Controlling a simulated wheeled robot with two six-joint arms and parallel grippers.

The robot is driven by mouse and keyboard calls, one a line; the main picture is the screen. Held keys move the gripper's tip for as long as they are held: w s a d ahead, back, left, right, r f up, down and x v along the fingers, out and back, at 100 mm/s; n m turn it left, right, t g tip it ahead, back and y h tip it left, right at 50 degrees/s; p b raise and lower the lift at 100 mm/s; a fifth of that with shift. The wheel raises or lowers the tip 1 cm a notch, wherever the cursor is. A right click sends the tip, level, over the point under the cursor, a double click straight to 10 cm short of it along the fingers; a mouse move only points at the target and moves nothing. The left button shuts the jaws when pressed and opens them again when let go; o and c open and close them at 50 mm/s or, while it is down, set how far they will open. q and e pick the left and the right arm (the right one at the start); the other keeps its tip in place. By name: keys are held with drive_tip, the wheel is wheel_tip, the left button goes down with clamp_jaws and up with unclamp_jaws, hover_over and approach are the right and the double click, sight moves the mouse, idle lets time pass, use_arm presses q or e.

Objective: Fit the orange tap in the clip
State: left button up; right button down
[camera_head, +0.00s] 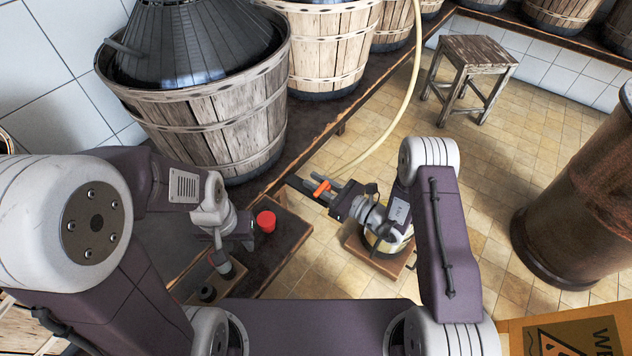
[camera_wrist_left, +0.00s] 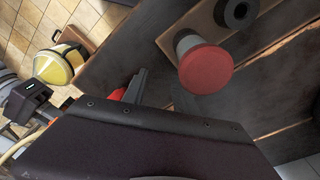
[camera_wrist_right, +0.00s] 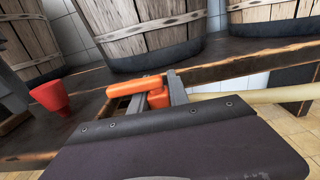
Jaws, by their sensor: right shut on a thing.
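The orange tap (camera_head: 321,187) is between the fingers of my right gripper (camera_head: 324,193), near the edge of the dark bench. In the right wrist view the tap (camera_wrist_right: 138,86) lies across the two fingers (camera_wrist_right: 165,90), which are shut on it. My left gripper (camera_head: 251,228) is beside a red cup-like piece (camera_head: 266,221) on the bench. In the left wrist view the housing hides much of its fingers (camera_wrist_left: 136,88), so their opening is unclear. A pale hose (camera_wrist_right: 240,93) runs close behind the right gripper. I cannot make out the clip.
Slatted baskets (camera_head: 215,125) line the bench behind. A red-ended grey piece (camera_wrist_left: 205,68) and a black ring (camera_wrist_left: 238,12) are near my left arm. A yellowish vessel (camera_wrist_left: 58,65) stands on a low wooden board. A stool (camera_head: 470,65) and rusty drum (camera_head: 580,190) stand on the tiled floor.

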use_arm(q)
drive_tip(key=shift+r, duration=0.15)
drive_tip(key=shift+f, duration=0.25)
use_arm(e)
drive_tip(key=shift+f, duration=0.35)
idle(0.4)
use_arm(q)
drive_tip(key=shift+r, duration=0.35)
use_arm(e)
drive_tip(key=shift+r, duration=0.35)
use_arm(q)
drive_tip(key=shift+p, duration=0.3)
